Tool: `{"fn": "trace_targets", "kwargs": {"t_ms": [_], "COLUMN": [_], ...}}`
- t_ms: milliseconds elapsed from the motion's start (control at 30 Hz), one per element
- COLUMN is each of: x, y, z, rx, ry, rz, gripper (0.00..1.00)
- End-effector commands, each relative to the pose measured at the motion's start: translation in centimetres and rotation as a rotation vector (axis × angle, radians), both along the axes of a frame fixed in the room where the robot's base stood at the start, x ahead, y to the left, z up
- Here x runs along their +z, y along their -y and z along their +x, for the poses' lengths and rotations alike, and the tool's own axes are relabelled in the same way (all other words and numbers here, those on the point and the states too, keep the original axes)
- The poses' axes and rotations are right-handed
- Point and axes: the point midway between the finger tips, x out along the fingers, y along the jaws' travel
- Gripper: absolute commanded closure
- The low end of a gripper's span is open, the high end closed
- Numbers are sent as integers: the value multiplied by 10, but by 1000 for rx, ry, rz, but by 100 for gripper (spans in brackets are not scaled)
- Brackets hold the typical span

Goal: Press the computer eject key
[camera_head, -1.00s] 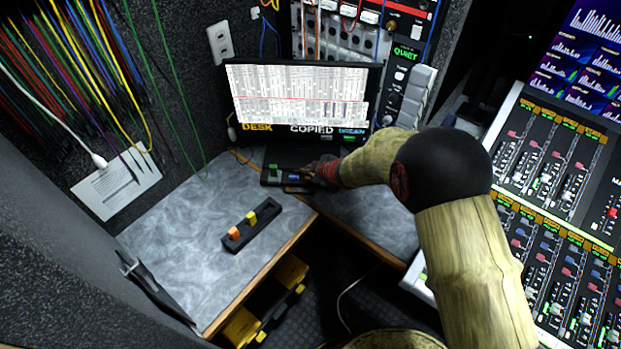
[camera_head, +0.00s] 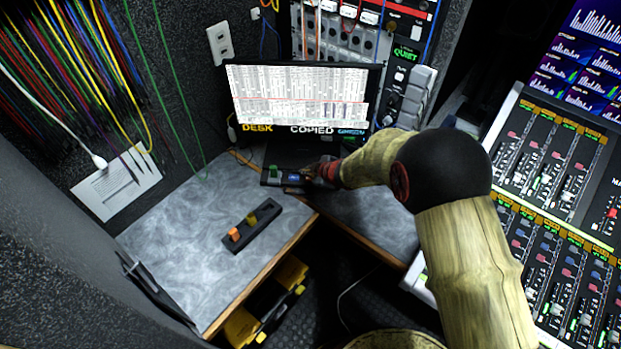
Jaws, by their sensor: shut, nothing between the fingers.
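The computer monitor (camera_head: 300,95) stands at the back of the desk. It shows a table and the words DESK, COPIED and what looks like GREEN. A small dark unit (camera_head: 271,182) lies in front of it, with a green block (camera_head: 273,170) at its left and a small blue-lit display. My gripper (camera_head: 312,173) is shut and empty, low at the right part of this unit. I cannot tell whether its tips touch it. The eject key cannot be made out; my gripper and wrist cover part of that area.
A black holder (camera_head: 253,229) with an orange block (camera_head: 234,234) and a yellow block (camera_head: 252,218) lies on the grey desk (camera_head: 180,255). Mixing consoles (camera_head: 560,220) stand at right. Cables hang at left.

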Motion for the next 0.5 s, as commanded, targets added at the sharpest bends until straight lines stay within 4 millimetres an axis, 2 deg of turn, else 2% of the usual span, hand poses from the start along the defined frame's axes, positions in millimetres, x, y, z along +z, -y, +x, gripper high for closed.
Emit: {"fn": "trace_targets", "kwargs": {"t_ms": [300,500], "x": [-9,-8], "y": [0,0], "z": [0,0], "rx": [0,0], "ry": [-1,0], "rz": [-1,0], "gripper": [100,100]}}
